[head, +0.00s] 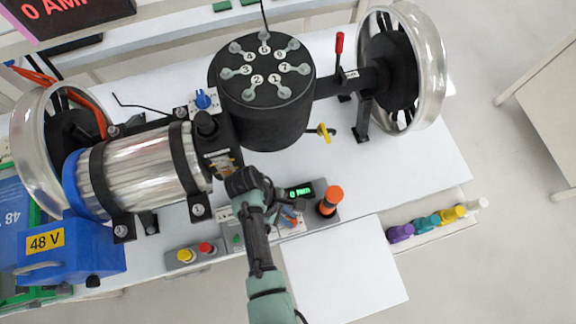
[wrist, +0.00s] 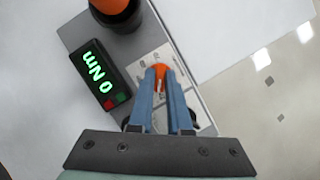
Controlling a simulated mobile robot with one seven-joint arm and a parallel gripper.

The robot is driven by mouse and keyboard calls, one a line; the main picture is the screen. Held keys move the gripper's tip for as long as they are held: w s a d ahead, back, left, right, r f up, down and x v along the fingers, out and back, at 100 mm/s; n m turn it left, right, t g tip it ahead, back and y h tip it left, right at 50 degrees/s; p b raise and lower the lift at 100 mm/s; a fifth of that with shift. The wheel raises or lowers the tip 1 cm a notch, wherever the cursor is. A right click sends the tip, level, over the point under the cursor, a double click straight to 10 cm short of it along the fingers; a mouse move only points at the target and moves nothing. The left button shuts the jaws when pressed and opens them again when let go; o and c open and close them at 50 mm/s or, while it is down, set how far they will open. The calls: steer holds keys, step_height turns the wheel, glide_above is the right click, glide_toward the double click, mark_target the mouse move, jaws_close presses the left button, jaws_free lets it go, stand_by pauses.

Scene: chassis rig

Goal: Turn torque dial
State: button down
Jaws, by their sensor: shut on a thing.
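The torque dial (wrist: 158,82) is a small orange knob on a pale marked plate on the grey control panel (wrist: 72,32). In the wrist view my gripper (wrist: 160,72) has its two blue fingers closed around the dial, one on each side. Beside it a small black display (wrist: 97,74) reads 0 Nm in green; it also shows in the head view (head: 300,192). In the head view my gripper's blue fingers (head: 289,214) are low at the panel, and the dial is mostly hidden there.
A larger orange knob on a black base (head: 331,199) stands right of the display. A box with yellow and red buttons (head: 197,253) lies left. Behind are a silver motor (head: 150,170), a black drum (head: 262,115) and wheels (head: 405,65). A white surface (head: 350,275) is clear in front.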

steer(key=m, duration=0.2)
steer(key=m+g, duration=0.1)
steer(key=shift+w+m+g, duration=0.15)
steer(key=shift+m+g, duration=0.15)
steer(key=shift+m, duration=0.1)
steer(key=m+g+y, duration=0.1)
steer(key=m, duration=0.2)
steer(key=shift+d+m, duration=0.1)
steer(key=shift+m, duration=0.2)
steer(key=m+y, duration=0.1)
steer(key=m, duration=0.1)
steer(key=m+y, duration=0.1)
steer(key=m, duration=0.1)
steer(key=shift+d+g, duration=0.1)
steer(key=shift+g, duration=0.2)
steer(key=shift+d+m+y+p, duration=0.1)
steer(key=shift+m+y+p, duration=0.45)
steer(key=shift+m, duration=1.35)
steer(key=shift+y, duration=0.25)
steer(key=c, duration=0.9)
jaws_free()
steer(key=shift+o, duration=0.2)
steer(key=shift+w, duration=0.1)
